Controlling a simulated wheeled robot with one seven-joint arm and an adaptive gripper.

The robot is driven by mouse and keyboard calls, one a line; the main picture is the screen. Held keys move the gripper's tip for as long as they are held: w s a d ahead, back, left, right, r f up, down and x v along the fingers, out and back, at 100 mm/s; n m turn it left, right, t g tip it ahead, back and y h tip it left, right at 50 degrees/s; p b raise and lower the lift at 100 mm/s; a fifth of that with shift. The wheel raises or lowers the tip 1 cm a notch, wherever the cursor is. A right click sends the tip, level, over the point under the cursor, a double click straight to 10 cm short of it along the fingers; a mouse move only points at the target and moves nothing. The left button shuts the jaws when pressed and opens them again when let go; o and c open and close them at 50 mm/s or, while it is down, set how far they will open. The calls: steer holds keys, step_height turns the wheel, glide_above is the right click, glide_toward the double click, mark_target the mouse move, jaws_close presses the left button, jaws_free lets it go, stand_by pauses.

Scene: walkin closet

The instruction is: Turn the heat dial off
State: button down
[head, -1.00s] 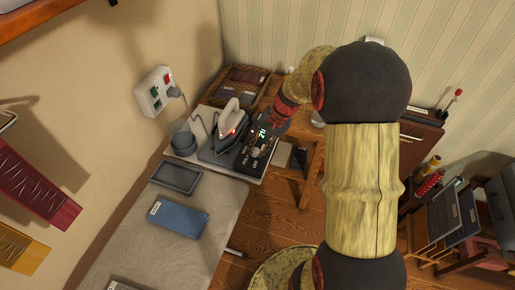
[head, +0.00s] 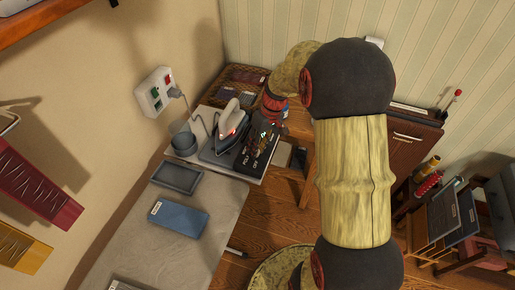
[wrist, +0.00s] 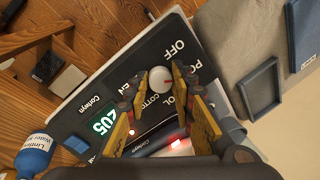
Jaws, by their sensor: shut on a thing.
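The heat dial (wrist: 160,80) is a round pale knob on a dark control panel (wrist: 122,75) marked OFF, COTTON and other settings. The dial lies between my gripper's (wrist: 162,90) yellow-padded fingertips, which are shut on it. A green display (wrist: 98,123) on the panel reads 205. The iron (head: 229,125) rests on its dark stand beside the panel in the head view, with a red light lit. In the head view my gripper (head: 262,132) is over the panel and hides the dial.
A grey cup (head: 184,143) stands left of the iron. A wall socket (head: 154,92) with a plugged cord is behind. A grey tray (head: 177,177) and blue folded item (head: 178,218) lie in front. A blue bottle (wrist: 34,155) is near the panel's end.

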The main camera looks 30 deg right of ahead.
steer(key=n+h, duration=0.1)
steer(key=n, duration=0.5)
steer(key=shift+a, duration=0.1)
steer(key=n+h, duration=0.1)
steer(key=n, duration=0.5)
steer(key=shift+w, duration=0.1)
stand_by(0.5)
steer(key=c, duration=1.5)
jaws_free()
steer(key=shift+r, duration=0.15)
step_height(320, 180, up, 12)
steer(key=s, duration=0.1)
steer(key=shift+d, duration=0.35)
steer(key=shift+f, duration=0.2)
